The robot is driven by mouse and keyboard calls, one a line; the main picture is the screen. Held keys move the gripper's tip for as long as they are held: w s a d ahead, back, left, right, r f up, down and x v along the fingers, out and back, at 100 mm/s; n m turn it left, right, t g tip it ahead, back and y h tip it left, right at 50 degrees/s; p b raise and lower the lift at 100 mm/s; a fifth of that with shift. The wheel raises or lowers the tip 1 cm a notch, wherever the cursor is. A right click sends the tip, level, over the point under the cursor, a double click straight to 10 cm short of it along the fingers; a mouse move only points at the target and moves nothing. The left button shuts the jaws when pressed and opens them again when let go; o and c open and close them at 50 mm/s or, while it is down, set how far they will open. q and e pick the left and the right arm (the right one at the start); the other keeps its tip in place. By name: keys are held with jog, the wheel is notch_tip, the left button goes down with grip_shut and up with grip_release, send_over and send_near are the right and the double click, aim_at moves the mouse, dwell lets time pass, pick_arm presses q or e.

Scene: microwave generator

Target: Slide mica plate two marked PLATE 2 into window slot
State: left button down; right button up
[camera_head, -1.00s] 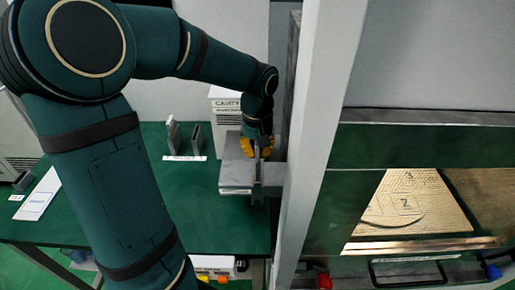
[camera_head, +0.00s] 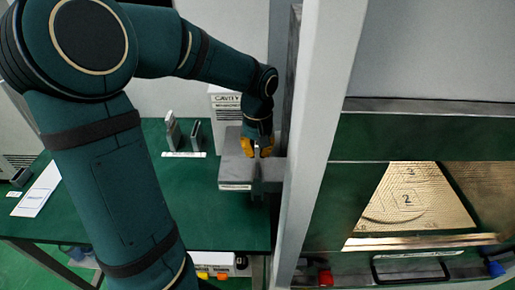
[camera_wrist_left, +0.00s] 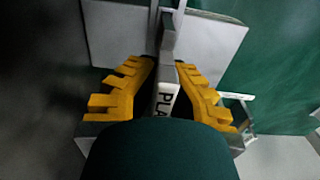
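A thin grey plate with a white label reading "PLA" (camera_wrist_left: 165,98) stands on edge between the yellow fingers of my left gripper (camera_wrist_left: 165,67) in the left wrist view; the rest of its label is hidden. In the head view my left gripper (camera_head: 257,149) points down over a grey block-like fixture (camera_head: 235,172) on the green table, beside the pale cabinet post. The fingers converge on the plate and look closed on it. The plate sits at the fixture, but I cannot tell how deep it is in a slot. My right gripper is not in view.
Two thin upright grey pieces (camera_head: 195,135) stand behind a white label strip on the green table (camera_head: 205,210). A white box marked "CAVITY" (camera_head: 226,103) stands behind the fixture. A tall pale post (camera_head: 325,120) is close on the right. A lit window (camera_head: 405,205) lies beyond it.

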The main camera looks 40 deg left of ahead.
pick_arm(q)
jog(key=shift+f+b, duration=1.05)
jog(key=shift+f, duration=0.4)
jog(key=c, duration=1.1)
grip_release()
jog(key=shift+o, duration=0.2)
notch_tip(320, 180, up, 12)
jog(key=shift+r, duration=0.1)
